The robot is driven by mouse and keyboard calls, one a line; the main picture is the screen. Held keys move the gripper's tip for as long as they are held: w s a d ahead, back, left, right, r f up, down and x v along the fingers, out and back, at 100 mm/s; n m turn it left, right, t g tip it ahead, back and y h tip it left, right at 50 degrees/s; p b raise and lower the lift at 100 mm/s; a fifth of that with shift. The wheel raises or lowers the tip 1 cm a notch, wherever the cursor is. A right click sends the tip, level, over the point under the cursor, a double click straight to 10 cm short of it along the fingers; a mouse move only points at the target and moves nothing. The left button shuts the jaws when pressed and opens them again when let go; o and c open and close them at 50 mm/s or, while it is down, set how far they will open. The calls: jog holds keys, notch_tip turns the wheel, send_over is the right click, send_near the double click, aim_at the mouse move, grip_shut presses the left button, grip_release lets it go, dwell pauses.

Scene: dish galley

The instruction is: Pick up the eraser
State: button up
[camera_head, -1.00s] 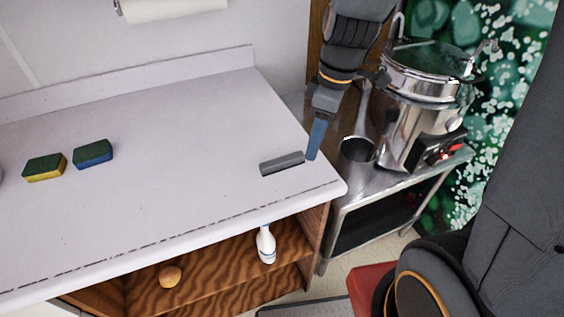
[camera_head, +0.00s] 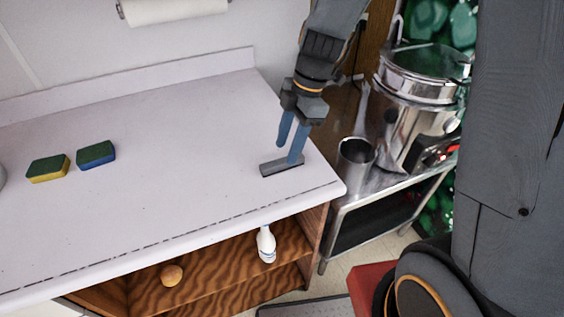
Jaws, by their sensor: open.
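The eraser (camera_head: 277,168) is a dark grey, flat bar lying on the white countertop near its front right corner. My gripper (camera_head: 287,155) is open above the counter, its two blue fingers pointing down. I cannot tell whether the fingers touch the eraser.
Two sponges, one green and yellow (camera_head: 48,169) and one green and blue (camera_head: 96,155), lie at the counter's left. A metal cup (camera_head: 355,155) and a steel pot (camera_head: 405,120) stand on a metal table at right. A white bottle (camera_head: 266,244) stands on the shelf below.

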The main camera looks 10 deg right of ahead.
aim_at(283, 161)
jog(key=shift+p+x, duration=0.55)
jog(key=shift+x, duration=1.25)
grip_shut()
notch_tip(283, 161, up, 10)
jog(key=b, duration=0.2)
